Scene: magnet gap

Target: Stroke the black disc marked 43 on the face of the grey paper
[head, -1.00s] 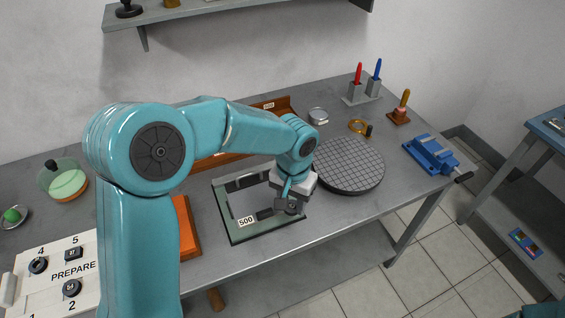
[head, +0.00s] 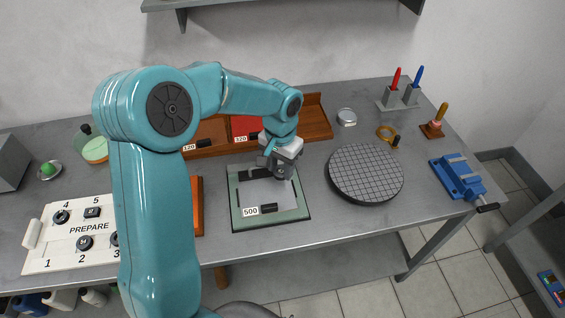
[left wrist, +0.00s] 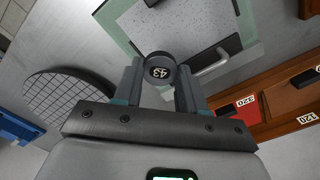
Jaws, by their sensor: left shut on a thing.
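The black disc marked 43 (left wrist: 160,70) sits between the fingertips of my left gripper (left wrist: 161,82), which is shut on it; its numbered side faces the wrist camera. In the head view my left gripper (head: 274,168) is over the back right part of the green frame (head: 236,205) labelled 500. The grey paper (head: 258,190) lies inside this frame and also shows in the left wrist view (left wrist: 185,22), beyond the disc. I cannot tell whether the disc touches the paper. My right gripper is not in view.
A round gridded plate (head: 366,172) stands right of the frame. A wooden rack (head: 315,122) with sheets labelled 120 and 320 stands behind. A blue vise (head: 460,177) sits at the right edge.

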